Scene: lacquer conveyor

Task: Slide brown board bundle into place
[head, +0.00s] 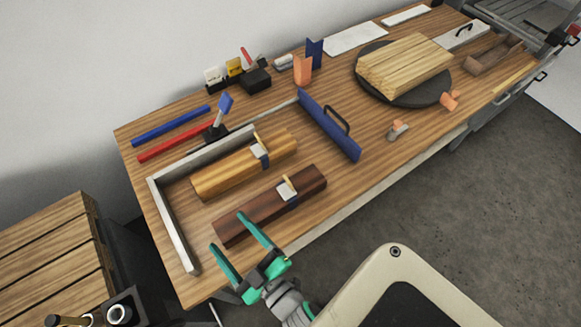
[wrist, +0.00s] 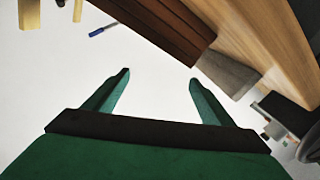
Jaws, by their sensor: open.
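The brown board bundle (head: 243,219) lies on the wooden table, with a light clip and dark band around its middle. It runs roughly parallel to a yellow-brown bundle (head: 218,177) behind it, with a gap between them. A grey L-shaped fence (head: 168,213) stands to the left of and behind both bundles. My gripper (head: 226,230), with green fingers, is open and empty at the table's front edge, near the brown bundle's left end. In the wrist view, the brown bundle (wrist: 160,22) shows beyond the open fingers (wrist: 160,78); I cannot tell whether they touch it.
A blue pusher bar (head: 318,118) with a black handle stands right of the bundles. A round dark turntable (head: 400,99) carries a pale board stack (head: 405,66). Blue (head: 170,126) and red (head: 172,144) bars lie at the back left. A wooden pallet (head: 45,250) stands left.

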